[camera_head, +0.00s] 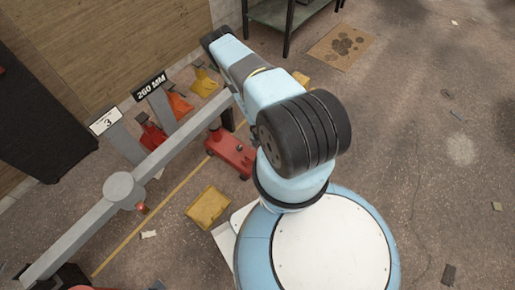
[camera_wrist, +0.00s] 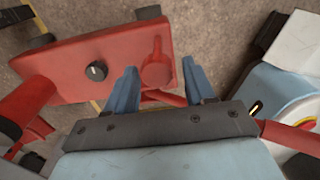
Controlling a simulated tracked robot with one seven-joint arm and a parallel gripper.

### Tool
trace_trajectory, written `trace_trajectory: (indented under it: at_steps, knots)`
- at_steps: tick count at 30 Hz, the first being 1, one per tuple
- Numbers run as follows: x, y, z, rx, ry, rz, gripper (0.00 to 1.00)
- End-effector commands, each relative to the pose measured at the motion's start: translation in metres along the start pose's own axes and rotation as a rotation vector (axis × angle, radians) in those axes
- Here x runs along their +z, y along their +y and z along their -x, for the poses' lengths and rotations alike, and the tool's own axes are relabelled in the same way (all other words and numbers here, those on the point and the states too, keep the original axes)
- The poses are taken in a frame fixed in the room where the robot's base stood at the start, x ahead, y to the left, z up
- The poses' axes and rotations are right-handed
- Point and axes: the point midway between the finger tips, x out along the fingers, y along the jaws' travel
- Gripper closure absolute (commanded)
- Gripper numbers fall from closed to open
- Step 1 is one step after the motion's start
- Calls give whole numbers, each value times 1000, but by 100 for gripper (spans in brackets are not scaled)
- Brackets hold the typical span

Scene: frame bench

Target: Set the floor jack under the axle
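The red floor jack (camera_head: 232,152) stands on the floor right of the grey axle beam (camera_head: 75,235) in the head view, partly hidden by my arm. The beam runs diagonally, with a round grey housing (camera_head: 122,190) along it. In the wrist view the jack's red body (camera_wrist: 75,65) has a black knob and a round recess. My gripper (camera_wrist: 162,85) has its two blue fingers spread apart over the jack's edge. A red bar (camera_wrist: 285,135) shows between the fingers and again at right; its middle is hidden behind the gripper. In the head view my gripper is hidden.
A yellow block (camera_head: 207,207) lies on the floor near my base. Red, orange and yellow stands line the wall, with signs reading "3" (camera_head: 106,121) and "260 MM" (camera_head: 150,86). A yellow line crosses the floor. The right-hand floor is mostly clear.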

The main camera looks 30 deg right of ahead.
Motion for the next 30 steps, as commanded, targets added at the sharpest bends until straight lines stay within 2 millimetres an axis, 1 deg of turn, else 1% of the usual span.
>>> trace_trajectory:
  at_steps: [1, 2, 16, 24, 26, 30]
  knots:
    - [0, 0, 0, 0, 0, 0, 51]
    - [0, 0, 0, 0, 0, 0, 54]
    - [0, 0, 0, -1, 0, 0, 99]
    - [0, 1, 0, 0, 0, -1, 100]
    - [1, 8, 0, 2, 0, -1, 100]
    - [1, 36, 1, 6, 0, -2, 100]
